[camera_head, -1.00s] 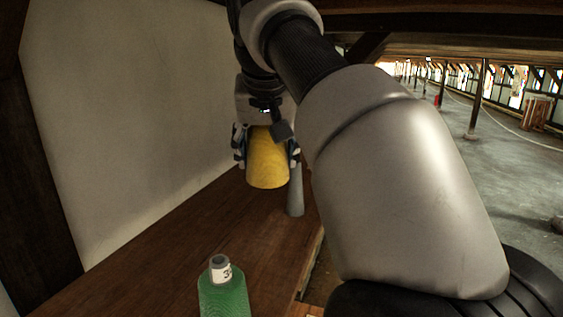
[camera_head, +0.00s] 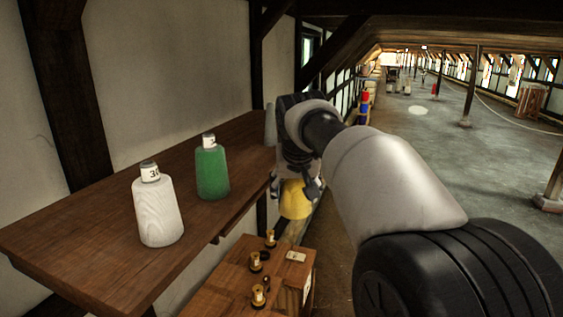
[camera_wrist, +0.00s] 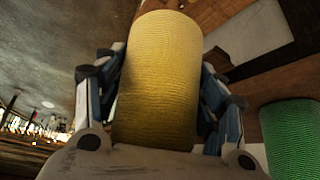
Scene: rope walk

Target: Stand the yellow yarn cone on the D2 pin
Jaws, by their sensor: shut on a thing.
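The yellow yarn cone (camera_head: 295,203) is in my gripper (camera_head: 296,186), hanging beyond the wooden box and to the right of the shelf. In the wrist view the yellow yarn cone (camera_wrist: 158,85) fills the space between the two fingers of my gripper (camera_wrist: 160,95), which press on its sides. My wrist and fingers hide its upper part in the head view. A grey upright peg (camera_head: 270,125) stands at the shelf's far end, partly behind my arm. I cannot make out a D2 mark, so I cannot tell which pin is D2.
A white yarn cone (camera_head: 158,212) and a green yarn cone (camera_head: 212,172) stand on the dark wooden shelf (camera_head: 95,220). Below it is a wooden box (camera_head: 222,282) with several brass pieces (camera_head: 258,296) and a small pale tag (camera_head: 296,256). Open floor (camera_head: 430,150) lies to the right.

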